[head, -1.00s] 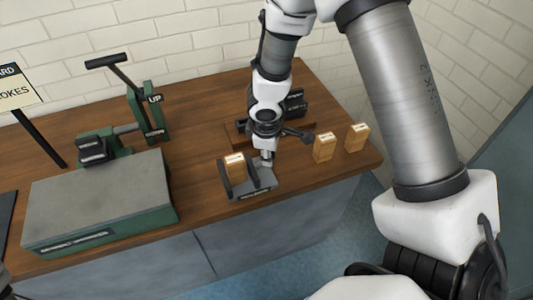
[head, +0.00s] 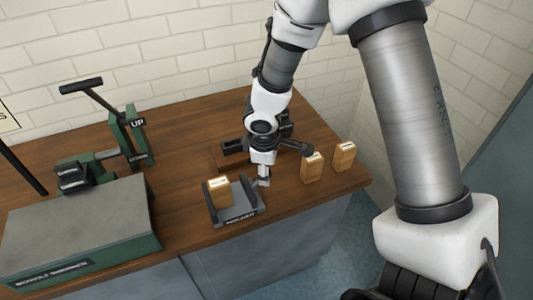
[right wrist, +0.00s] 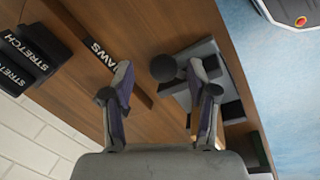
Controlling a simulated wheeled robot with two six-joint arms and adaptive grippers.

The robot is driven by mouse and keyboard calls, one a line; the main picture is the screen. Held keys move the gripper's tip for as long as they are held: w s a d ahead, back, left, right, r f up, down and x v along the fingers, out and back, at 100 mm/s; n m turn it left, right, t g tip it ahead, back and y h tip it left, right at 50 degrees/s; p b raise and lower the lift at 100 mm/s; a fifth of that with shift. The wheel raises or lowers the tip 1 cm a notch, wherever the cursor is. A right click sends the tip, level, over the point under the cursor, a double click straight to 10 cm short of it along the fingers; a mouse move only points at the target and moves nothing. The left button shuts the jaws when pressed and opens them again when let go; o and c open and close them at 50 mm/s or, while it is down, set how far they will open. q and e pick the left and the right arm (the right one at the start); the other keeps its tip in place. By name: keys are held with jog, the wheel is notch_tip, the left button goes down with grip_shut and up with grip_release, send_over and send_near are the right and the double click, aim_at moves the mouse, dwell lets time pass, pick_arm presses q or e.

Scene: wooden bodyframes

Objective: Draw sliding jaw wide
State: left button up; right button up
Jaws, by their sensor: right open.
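The jaw device behind my right arm is mostly hidden in the head view. In the right wrist view it shows a dark bar lettered JAWS (right wrist: 98,42) and black blocks lettered STRETCH (right wrist: 35,48). A black ball knob (right wrist: 164,68) appears between my right fingers, and I cannot tell which part it belongs to. A grey cradle (head: 240,213) stands at the table's front and also shows in the wrist view (right wrist: 205,55). My right gripper (head: 263,181) is open, by the cradle's back right side; its spread fingers show in the wrist view (right wrist: 160,80). My left gripper is not in view.
Two more blocks (head: 312,168) (head: 344,156) stand to the right. A green press with a lever (head: 128,130) and a grey-topped green box (head: 80,225) occupy the left. Bare wooden table (head: 185,170) lies between.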

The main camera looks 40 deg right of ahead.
notch_tip(320, 180, up, 10)
jog(key=s+a, duration=0.1)
jog(key=shift+s+a+r, duration=0.15)
jog(key=shift+s, duration=0.1)
jog(key=s+a+f+m+g+y, duration=0.1)
jog(key=s+a+f+m+g, duration=0.2)
jog(key=s+f, duration=1.1)
jog(key=s+a+f+m+g+y, duration=0.1)
jog(key=s+a+f+m+g, duration=0.15)
jog(key=s+f, duration=1.15)
jog(key=w+d+f+m+t, duration=0.1)
jog(key=w+f+m+t, duration=0.2)
jog(key=w, duration=0.6)
jog(key=shift+f+t, duration=0.55)
jog(key=shift+f, duration=0.05)
